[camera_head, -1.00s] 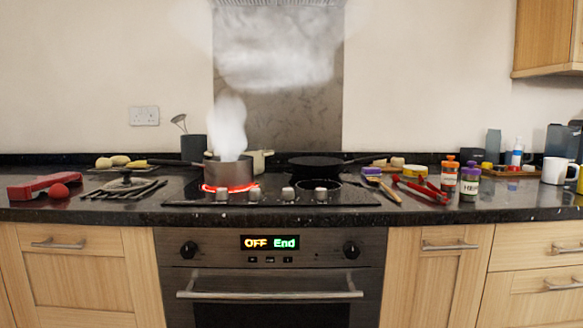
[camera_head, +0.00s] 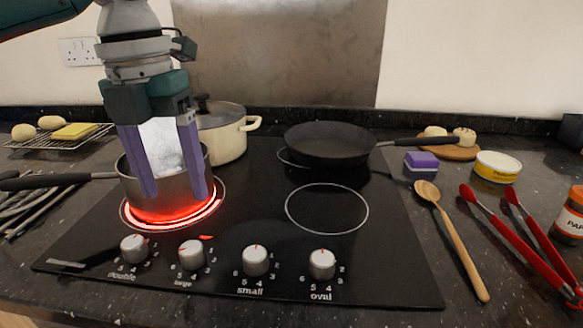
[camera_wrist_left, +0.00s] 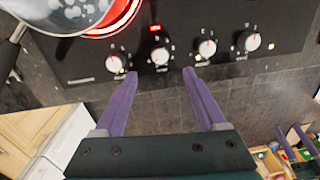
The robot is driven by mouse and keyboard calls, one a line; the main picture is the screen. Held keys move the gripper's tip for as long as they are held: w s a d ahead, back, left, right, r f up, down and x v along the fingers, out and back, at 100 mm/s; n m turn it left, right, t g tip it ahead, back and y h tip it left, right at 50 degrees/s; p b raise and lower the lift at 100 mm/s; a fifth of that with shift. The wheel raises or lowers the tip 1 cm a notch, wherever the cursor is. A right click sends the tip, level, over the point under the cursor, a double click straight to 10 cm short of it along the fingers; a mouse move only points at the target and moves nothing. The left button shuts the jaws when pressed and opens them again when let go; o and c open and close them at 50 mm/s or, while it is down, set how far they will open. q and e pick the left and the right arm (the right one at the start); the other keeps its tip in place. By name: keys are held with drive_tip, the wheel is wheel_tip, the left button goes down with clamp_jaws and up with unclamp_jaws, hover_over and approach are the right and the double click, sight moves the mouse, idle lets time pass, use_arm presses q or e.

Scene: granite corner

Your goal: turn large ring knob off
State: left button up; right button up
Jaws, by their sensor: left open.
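The large ring knob (camera_head: 192,255) is the silver second knob from the left, labelled "large"; a red light glows above it. The wrist view shows the same knob (camera_wrist_left: 160,56) just beyond my fingertips, roughly centred between them and not gripped. My left gripper (camera_head: 174,192) is open, pointing down with purple fingers, and hides part of the saucepan in the head view. The steel saucepan (camera_head: 132,190) stands on a glowing red ring (camera_head: 137,222). Two purple bars (camera_wrist_left: 294,141) at the wrist view's lower right resemble my right gripper's fingers; their state is unclear.
The double knob (camera_head: 134,249) is close on the left, the small knob (camera_head: 256,261) on the right, then the oval knob (camera_head: 322,264). A cream pot (camera_head: 224,140) and black frying pan (camera_head: 330,145) stand behind. A wooden spoon (camera_head: 455,245) and red tongs (camera_head: 515,245) lie right.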

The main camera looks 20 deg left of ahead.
sight(190, 248)
use_arm(q)
drive_tip(key=f, duration=1)
drive_tip(key=shift+s+d+b, duration=0.25)
drive_tip(key=shift+b, duration=0.15)
drive_tip(key=shift+c, duration=0.3)
drive_tip(key=shift+r, duration=0.1)
clamp_jaws()
